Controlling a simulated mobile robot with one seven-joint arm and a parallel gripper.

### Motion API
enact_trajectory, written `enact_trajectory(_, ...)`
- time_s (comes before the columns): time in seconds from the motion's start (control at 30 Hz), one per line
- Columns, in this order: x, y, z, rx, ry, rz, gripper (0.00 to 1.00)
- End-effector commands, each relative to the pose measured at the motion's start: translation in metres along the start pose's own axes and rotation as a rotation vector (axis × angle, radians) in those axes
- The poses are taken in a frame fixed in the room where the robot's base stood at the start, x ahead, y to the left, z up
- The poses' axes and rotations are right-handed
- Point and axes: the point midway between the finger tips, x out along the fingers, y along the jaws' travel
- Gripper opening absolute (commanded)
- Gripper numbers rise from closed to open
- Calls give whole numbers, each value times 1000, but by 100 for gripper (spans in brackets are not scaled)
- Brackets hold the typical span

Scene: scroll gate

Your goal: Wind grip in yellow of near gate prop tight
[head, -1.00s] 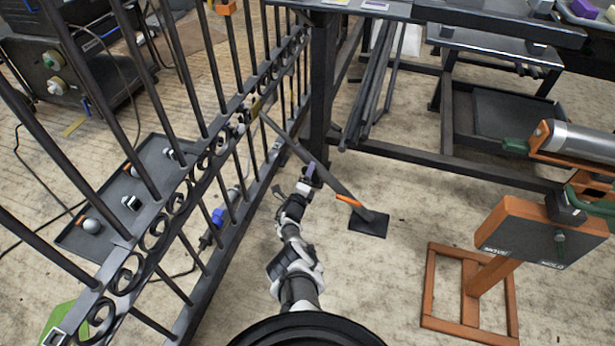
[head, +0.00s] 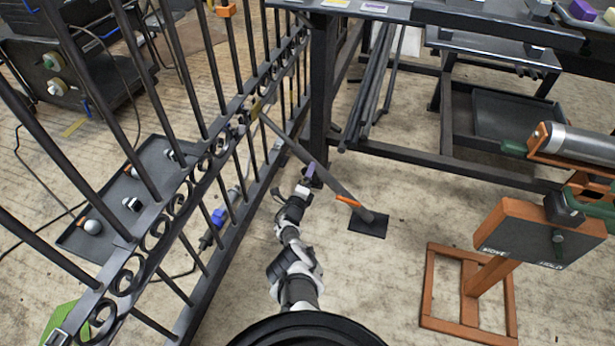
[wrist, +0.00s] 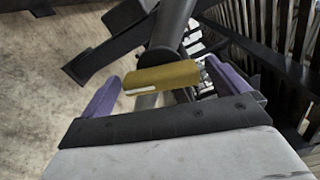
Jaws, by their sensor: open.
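The black scroll gate (head: 205,165) runs along the left of the head view. A grey slanting prop (head: 305,155) leads from the gate down to a dark foot plate (head: 369,223) on the floor. A yellow piece (head: 257,105) shows at the prop's gate end, and an orange grip (head: 347,201) sits near its foot. My gripper (head: 308,180) is beside the prop, open, with purple fingers. In the wrist view, the yellow grip (wrist: 165,77) lies across the gap between my fingertips (wrist: 160,80), in front of a grey tube and a dark collar. Whether the fingers touch it I cannot tell.
A dark tray (head: 125,200) with small parts lies behind the gate. A dark metal frame (head: 430,155) stands at the back right. An orange stand (head: 490,265) is on the right. The floor between the prop's foot and that stand is clear.

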Motion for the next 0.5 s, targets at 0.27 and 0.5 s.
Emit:
enact_trajectory(0.27,-45,-6,2,-1,-1,4,99)
enact_trajectory(0.5,-93,-6,2,-1,-1,3,99)
